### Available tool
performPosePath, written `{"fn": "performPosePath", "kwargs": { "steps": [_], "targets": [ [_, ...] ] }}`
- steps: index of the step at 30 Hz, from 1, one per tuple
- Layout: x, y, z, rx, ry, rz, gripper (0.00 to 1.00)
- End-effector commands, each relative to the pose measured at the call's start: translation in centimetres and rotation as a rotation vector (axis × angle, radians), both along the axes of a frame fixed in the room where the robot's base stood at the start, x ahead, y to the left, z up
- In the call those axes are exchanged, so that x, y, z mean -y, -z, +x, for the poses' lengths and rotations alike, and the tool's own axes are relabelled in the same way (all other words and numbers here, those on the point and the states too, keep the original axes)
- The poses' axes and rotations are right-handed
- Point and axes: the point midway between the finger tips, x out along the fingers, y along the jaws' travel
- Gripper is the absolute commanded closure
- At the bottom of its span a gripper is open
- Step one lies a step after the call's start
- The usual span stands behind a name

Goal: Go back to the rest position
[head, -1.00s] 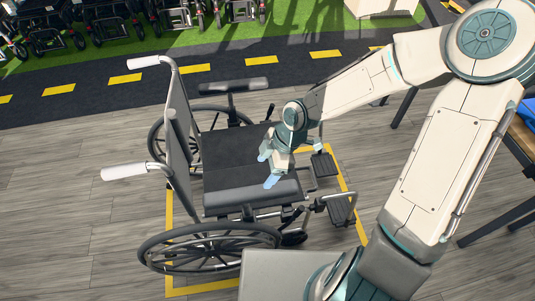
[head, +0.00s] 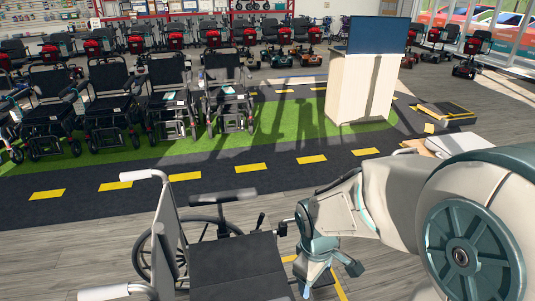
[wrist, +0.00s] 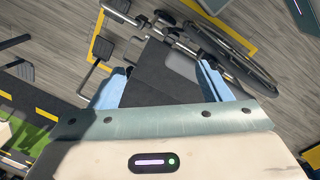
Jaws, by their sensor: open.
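My gripper (head: 331,277) is at the right side of the wheelchair (head: 235,262) in the head view, near the front of its black seat. Its two light-blue fingers are apart with nothing seen between them. In the wrist view my gripper (wrist: 166,88) shows its fingers spread, with the dark seat of the wheelchair (wrist: 160,78) behind them. The wheelchair's wheel and footrest also show there. I cannot tell the exact gap between fingers and seat.
A yellow-lined black path (head: 215,172) crosses behind the wheelchair. Several powered chairs (head: 170,95) stand on green turf beyond it. A pale counter (head: 362,85) with a dark screen stands at the back. Bare wooden floor (head: 60,250) lies to the left.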

Motion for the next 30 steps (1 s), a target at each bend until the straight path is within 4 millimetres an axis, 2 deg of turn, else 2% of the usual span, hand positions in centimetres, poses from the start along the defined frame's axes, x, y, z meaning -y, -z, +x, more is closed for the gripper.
{"fn": "performPosePath", "kwargs": {
  "steps": [1,6,12,19,30],
  "targets": [
    [0.6,-1.4,-0.4,0.033,0.078,-0.007,0.29],
    [2.3,-5.4,-2.4,0.128,0.367,0.021,0.29],
    [3.4,-9.0,-5.0,0.209,0.655,0.125,0.29],
    [3.9,-10.5,-6.6,0.231,0.808,0.209,0.29],
    [3.9,-10.6,-6.7,0.232,0.817,0.215,0.29]
  ]
}}
